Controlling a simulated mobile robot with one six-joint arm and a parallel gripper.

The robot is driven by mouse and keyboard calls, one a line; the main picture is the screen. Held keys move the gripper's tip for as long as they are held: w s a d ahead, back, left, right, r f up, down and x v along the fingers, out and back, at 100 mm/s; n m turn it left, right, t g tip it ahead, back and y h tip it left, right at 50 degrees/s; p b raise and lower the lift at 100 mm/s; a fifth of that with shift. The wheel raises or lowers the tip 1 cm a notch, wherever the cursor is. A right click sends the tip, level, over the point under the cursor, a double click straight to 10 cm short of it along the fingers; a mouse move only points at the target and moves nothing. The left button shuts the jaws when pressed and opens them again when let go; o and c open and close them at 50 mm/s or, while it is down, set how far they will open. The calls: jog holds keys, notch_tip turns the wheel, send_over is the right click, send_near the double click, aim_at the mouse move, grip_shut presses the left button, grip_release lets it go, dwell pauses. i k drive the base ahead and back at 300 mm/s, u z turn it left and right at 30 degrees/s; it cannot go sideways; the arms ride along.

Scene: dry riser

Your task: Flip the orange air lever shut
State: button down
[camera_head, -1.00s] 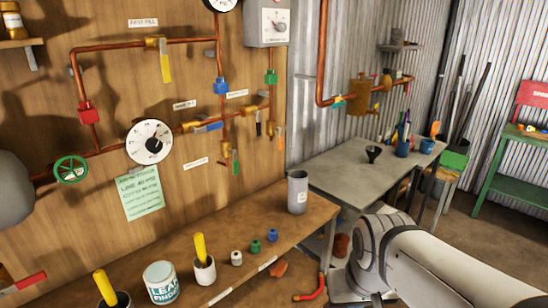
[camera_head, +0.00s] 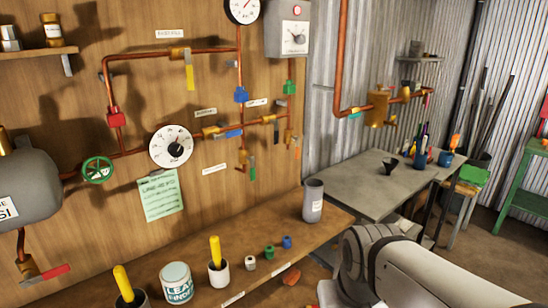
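A small orange lever (camera_head: 297,150) hangs down from the valve at the lower end of the right-hand copper pipe on the wooden wall. It is small in the picture and partly mixed with the pipework, so I cannot tell its exact setting. A black lever (camera_head: 276,137) hangs just left of it, and a green lever (camera_head: 252,170) hangs lower left. A blue lever (camera_head: 229,133) lies along the horizontal pipe. My white arm shows at the lower right, in front of the bench, but my gripper is out of view.
A wooden bench (camera_head: 190,268) runs below the pipes. On it stand a grey cylinder (camera_head: 313,204), a leak finder tin (camera_head: 177,284) and small fittings. A round gauge (camera_head: 171,147), a yellow lever (camera_head: 189,75) and a grey tank (camera_head: 30,188) are left of the orange lever.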

aim_at(297, 139)
jog(key=i, duration=1)
jog(key=u, duration=0.05)
